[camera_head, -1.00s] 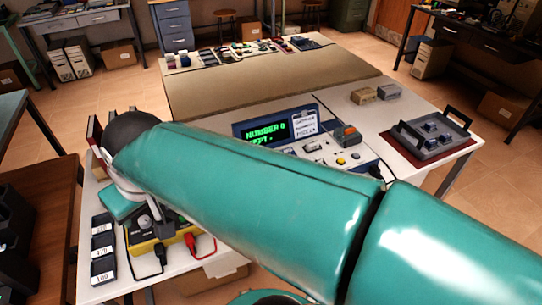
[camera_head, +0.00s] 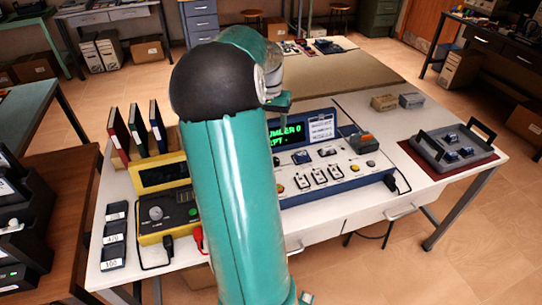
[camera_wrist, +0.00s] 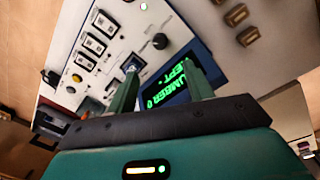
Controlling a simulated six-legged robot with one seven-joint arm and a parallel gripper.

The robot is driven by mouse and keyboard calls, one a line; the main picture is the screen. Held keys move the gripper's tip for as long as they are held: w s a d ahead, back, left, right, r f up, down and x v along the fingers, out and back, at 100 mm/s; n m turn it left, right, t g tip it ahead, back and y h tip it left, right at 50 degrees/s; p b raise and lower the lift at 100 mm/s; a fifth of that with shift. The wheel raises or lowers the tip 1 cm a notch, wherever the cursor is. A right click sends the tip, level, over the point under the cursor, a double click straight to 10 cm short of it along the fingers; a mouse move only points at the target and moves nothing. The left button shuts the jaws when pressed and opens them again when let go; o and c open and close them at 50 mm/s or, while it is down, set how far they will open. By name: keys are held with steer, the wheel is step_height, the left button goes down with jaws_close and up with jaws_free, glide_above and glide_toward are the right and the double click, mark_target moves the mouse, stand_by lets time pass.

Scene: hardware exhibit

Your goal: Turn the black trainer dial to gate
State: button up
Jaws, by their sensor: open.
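The black dial (camera_wrist: 160,41) is a small round knob on the pale face of the trainer, beside the green-lit display (camera_wrist: 175,80). My gripper (camera_wrist: 166,78) is open and empty over the trainer, its two fingers apart, with the dial beyond the gap between them. I see no contact with the dial. In the head view the trainer (camera_head: 345,183) is a blue-edged panel. My arm covers its left end there and most of my gripper. The dial is too small there to pick out surely, and I cannot read its setting or a gate mark.
Several switches (camera_wrist: 95,43) and a yellow button (camera_wrist: 76,77) sit beside the dial. A yellow device (camera_head: 180,222), upright binders (camera_head: 137,130) and a grey tray (camera_head: 443,163) stand on the table. The mat (camera_head: 330,75) behind the trainer is mostly clear.

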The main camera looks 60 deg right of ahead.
mark_target(275, 162)
steer(key=f, duration=1.3)
steer(key=shift+s+d+f, duration=0.1)
steer(key=shift+s+f, duration=0.3)
steer(key=c, duration=1)
